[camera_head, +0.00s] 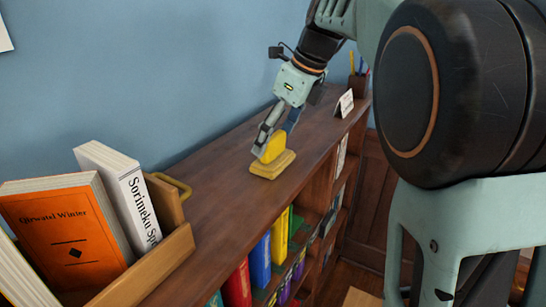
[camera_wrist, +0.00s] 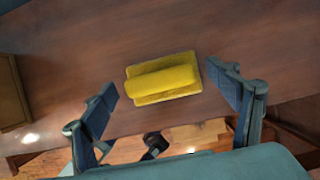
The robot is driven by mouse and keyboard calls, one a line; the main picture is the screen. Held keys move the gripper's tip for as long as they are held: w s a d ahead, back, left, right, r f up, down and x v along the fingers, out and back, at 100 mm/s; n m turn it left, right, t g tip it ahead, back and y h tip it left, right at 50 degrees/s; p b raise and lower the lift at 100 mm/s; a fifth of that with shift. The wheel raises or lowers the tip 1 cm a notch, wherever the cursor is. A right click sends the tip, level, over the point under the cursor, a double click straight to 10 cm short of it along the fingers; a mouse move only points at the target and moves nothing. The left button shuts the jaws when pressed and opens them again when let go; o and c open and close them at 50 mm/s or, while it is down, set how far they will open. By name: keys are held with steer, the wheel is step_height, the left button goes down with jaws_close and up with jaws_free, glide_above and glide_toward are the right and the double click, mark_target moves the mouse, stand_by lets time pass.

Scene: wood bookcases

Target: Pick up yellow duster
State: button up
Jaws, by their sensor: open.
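The yellow duster (camera_head: 273,160) lies on the wooden bookcase top (camera_head: 222,160) in the head view. It has a flat base and a raised block on top. In the wrist view the duster (camera_wrist: 163,79) lies lengthwise between the fingers, a little ahead of them, with clear space on both sides. My gripper (camera_head: 272,144) points down at the duster from above, and its fingers overlap the duster in the head view. In the wrist view my gripper (camera_wrist: 170,101) is open with nothing held. I cannot tell whether a finger touches the duster.
A wooden book box (camera_head: 150,265) with an orange book (camera_head: 66,235) and a white book (camera_head: 120,195) stands at the left. A small white card (camera_head: 344,103) and a pencil holder (camera_head: 358,84) stand at the far end. Coloured books (camera_head: 260,262) fill the shelves below.

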mark_target(273, 136)
steer(key=shift+w+a+f, duration=0.15)
steer(key=shift+a+f, duration=0.05)
steer(key=shift+f, duration=0.35)
steer(key=c, duration=1.3)
steer(key=shift+r, duration=0.1)
step_height(273, 136, up, 10)
steer(key=shift+f+p, duration=0.1)
steer(key=shift+p, duration=0.95)
